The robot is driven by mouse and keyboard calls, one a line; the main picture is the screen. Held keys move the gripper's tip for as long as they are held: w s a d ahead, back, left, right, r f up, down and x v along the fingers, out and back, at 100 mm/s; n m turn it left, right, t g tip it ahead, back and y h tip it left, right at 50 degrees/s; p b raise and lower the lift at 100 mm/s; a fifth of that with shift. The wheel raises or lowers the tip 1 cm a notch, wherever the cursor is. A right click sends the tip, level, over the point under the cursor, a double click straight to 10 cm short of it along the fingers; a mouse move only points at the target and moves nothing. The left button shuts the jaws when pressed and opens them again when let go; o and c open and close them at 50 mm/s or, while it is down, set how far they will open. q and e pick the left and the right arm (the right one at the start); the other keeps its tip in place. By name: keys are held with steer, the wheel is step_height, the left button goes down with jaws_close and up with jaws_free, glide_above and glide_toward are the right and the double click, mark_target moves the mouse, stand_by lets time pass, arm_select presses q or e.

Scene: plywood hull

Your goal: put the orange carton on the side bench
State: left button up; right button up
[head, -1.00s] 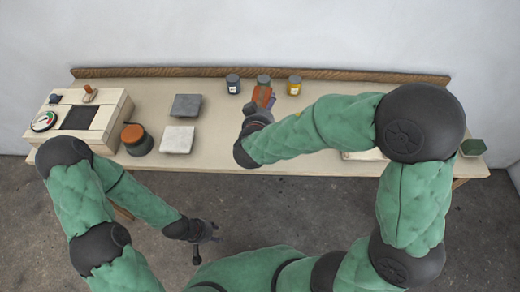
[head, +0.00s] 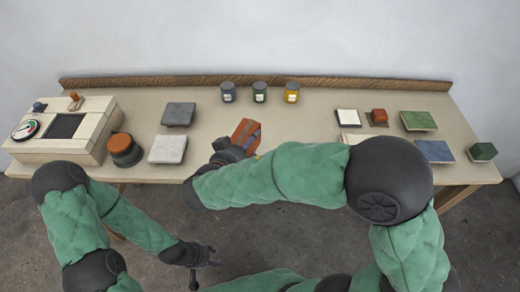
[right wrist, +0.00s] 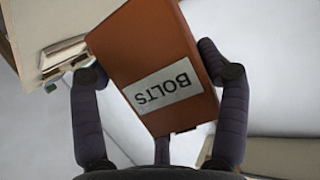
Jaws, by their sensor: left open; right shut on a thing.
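The orange carton (head: 245,131) is in my right gripper (head: 236,146), over the front middle of the long bench (head: 300,122). In the right wrist view the carton (right wrist: 190,100) sits tilted between the fingers, with a white label reading BOLTS. Whether the carton touches the bench is hard to tell in the head view, where my right arm hides part of it. My left gripper (head: 212,257) is open and empty, low over the floor in front of the bench. I cannot tell a separate side bench in these views.
Three jars (head: 259,92) stand at the back. A box with a dial (head: 66,131) and an orange-topped pot (head: 124,150) are at left. Grey (head: 178,114) and white (head: 167,149) tiles lie near them. Several coloured blocks and tiles, including a green tile (head: 418,121), are at right.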

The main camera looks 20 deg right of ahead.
mark_target(259, 141)
steer(key=w+d+f, duration=0.1)
steer(key=f, duration=0.1)
steer(key=w+d+f+b, duration=0.1)
steer(key=w+d+f, duration=0.1)
steer(key=w+d+f+b, duration=0.1)
steer(key=w+d+f, duration=0.1)
steer(key=shift+w+d+f, duration=0.1)
steer(key=shift+w+f, duration=0.15)
steer(key=shift+f, duration=0.15)
steer(key=f, duration=0.2)
steer(key=f+b, duration=0.1)
steer(key=shift+w+d+f, duration=0.15)
steer(key=shift+w+f, duration=0.05)
steer(key=shift+f, duration=0.15)
steer(key=shift+r, duration=0.1)
steer(key=shift+f+b, duration=0.2)
steer(key=shift+b, duration=0.4)
steer(key=o, duration=1.1)
